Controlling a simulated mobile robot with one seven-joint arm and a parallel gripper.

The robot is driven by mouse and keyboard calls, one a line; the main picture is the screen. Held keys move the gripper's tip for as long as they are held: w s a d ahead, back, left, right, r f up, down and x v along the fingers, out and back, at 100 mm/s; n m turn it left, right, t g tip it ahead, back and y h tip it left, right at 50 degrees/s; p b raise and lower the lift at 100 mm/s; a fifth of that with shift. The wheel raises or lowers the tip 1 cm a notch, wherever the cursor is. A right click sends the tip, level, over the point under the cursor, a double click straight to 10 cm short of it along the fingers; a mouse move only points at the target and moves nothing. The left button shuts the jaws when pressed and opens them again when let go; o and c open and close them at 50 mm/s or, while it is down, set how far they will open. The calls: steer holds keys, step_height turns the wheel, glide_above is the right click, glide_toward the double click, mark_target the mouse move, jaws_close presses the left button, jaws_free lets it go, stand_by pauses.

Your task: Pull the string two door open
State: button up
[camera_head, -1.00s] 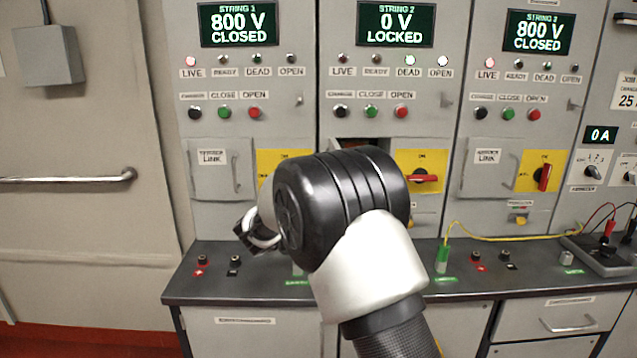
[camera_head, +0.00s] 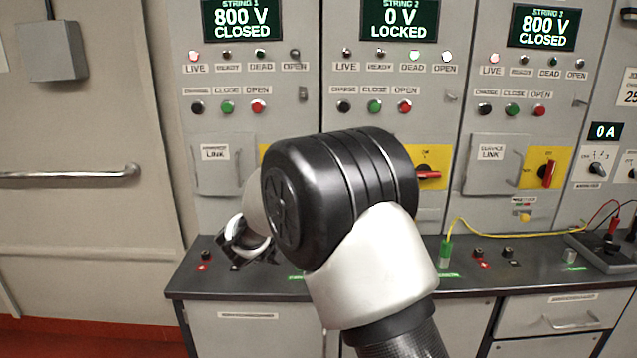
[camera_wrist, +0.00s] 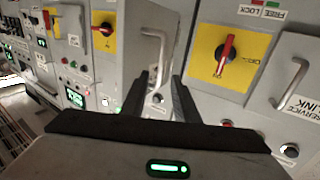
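The string 2 panel with its "0 V LOCKED" screen (camera_head: 398,20) stands in the middle of the head view. Its service door is hidden there behind my arm. In the wrist view, a pale bar handle (camera_wrist: 163,50), which looks like the string 2 door's, shows between and beyond my fingertips. My gripper (camera_wrist: 159,78) is open, its two black fingers apart; I cannot tell whether they touch the handle. In the head view, my gripper (camera_head: 240,243) is partly visible left of my arm, low in front of the string 1 panel. How far the door is open is unclear.
The string 1 door (camera_head: 218,165) and string 3 door (camera_head: 490,165) appear shut. The string 2 switch (camera_head: 428,174) has a horizontal red handle. A dark bench top (camera_head: 225,287) runs below, with a yellow cable (camera_head: 500,233) at right.

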steer(key=v, duration=1.1)
steer(key=shift+s, duration=0.25)
steer(key=shift+a+r, duration=0.1)
step_height(320, 180, up, 8)
steer(key=w+d+n+y, duration=0.2)
steer(key=n+y, duration=0.1)
steer(key=y, duration=0.4)
steer(key=s+d+r+n+g+y, duration=0.1)
steer(key=s+d+n+g+y, duration=0.1)
steer(key=s+y, duration=0.3)
steer(key=s+d+f+g+h, duration=0.1)
steer(key=s+d+f+g, duration=0.25)
steer(key=s+d, duration=0.45)
steer(key=s+d+f+g+h, duration=0.2)
steer(key=s+d+f, duration=0.2)
steer(key=s, duration=0.7)
steer(key=s+d+f+g+h, duration=0.1)
steer(key=s+d+f+g, duration=0.3)
steer(key=s, duration=0.6)
step_height(320, 180, up, 12)
steer(key=t+p, duration=0.1)
steer(key=p, duration=1.1)
steer(key=shift+w+d, duration=0.3)
steer(key=shift+d, duration=0.15)
